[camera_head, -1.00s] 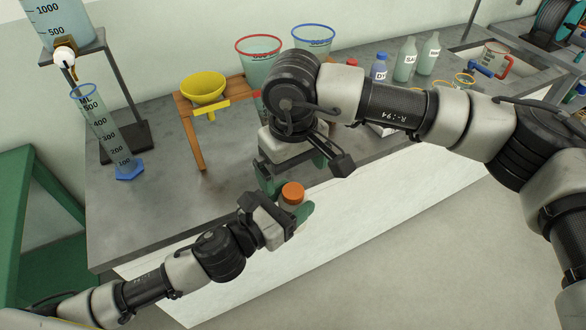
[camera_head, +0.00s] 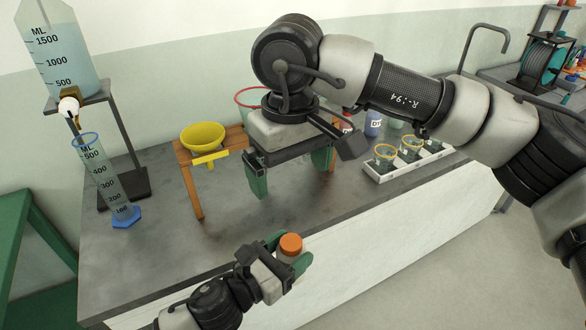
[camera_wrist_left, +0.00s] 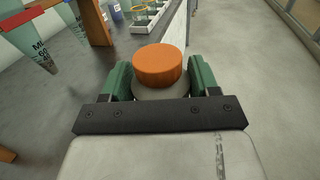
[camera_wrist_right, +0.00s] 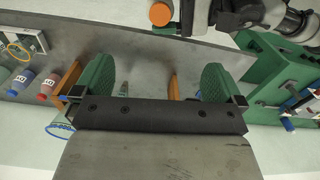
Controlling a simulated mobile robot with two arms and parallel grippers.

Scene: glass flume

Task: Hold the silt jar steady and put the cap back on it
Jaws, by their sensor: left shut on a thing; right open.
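The silt jar (camera_head: 290,258) is a pale jar with an orange cap (camera_head: 291,243) sitting on its top. My left gripper (camera_head: 287,256) is shut around the jar body and holds it upright near the bench's front edge. In the left wrist view the orange cap (camera_wrist_left: 158,65) sits above the grey jar body (camera_wrist_left: 161,91), between the green fingers. Whether the cap is fully seated cannot be told. My right gripper (camera_head: 290,172) is open and empty, raised above the bench, behind the jar. The capped jar also shows at the top of the right wrist view (camera_wrist_right: 160,14).
A measuring cylinder (camera_head: 105,175) stands at left. A white tray (camera_head: 385,172) with several small beakers lies at right. The bench's front middle is clear.

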